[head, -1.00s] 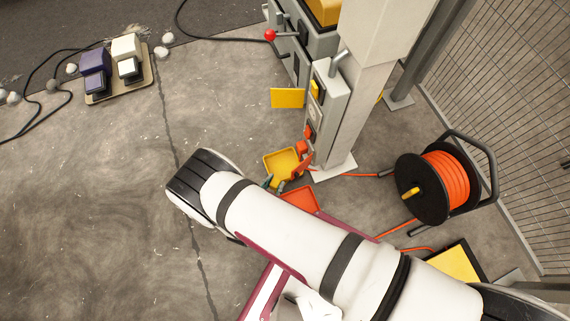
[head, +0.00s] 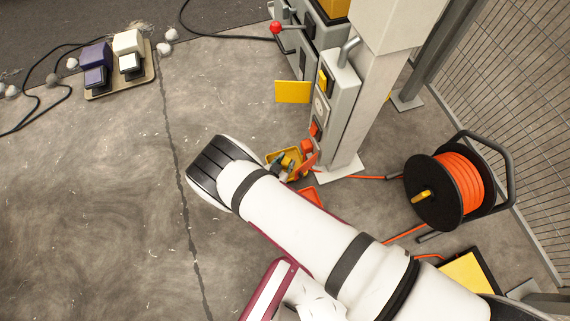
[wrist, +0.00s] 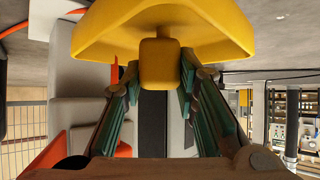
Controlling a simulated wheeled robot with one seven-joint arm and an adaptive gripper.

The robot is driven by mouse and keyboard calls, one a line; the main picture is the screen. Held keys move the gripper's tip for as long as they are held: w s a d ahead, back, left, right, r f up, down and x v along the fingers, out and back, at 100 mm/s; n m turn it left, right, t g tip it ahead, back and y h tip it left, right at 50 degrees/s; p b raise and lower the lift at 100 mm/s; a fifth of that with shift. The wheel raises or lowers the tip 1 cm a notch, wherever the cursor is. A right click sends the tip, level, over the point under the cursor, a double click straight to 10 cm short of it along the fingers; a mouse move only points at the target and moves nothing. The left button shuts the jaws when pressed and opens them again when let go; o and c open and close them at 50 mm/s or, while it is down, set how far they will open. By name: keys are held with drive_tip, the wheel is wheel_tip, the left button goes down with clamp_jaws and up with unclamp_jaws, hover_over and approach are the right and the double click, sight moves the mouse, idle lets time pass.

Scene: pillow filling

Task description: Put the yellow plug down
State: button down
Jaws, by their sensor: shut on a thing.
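In the wrist view, the yellow plug (wrist: 160,65) is between the two fingers of my gripper (wrist: 160,78), which is shut on it. A wider yellow tray-like part (wrist: 160,20) spans the top of that view, directly behind the plug; I cannot tell whether the two touch. In the head view, my gripper (head: 285,165) is small and partly hidden by my arm. It is at the yellow tray (head: 272,160) beside the foot of the grey post. The plug cannot be clearly told apart from the tray there.
A grey post (head: 352,120) with switch boxes stands just right of the gripper. An orange tray (head: 310,194) lies partly behind my arm. An orange cable reel (head: 460,180) stands at right before a mesh fence (head: 530,100). Foot pedals (head: 120,65) lie far left; the floor between is clear.

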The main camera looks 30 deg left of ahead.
drive_tip(key=shift+f, duration=0.55)
drive_tip(key=c, duration=1.2)
unclamp_jaws()
drive_tip(key=shift+c, duration=0.2)
drive_tip(key=shift+r, duration=0.6)
drive_tip(key=p+v, duration=0.4)
drive_tip(key=v, duration=0.8)
drive_tip(key=shift+p, duration=0.3)
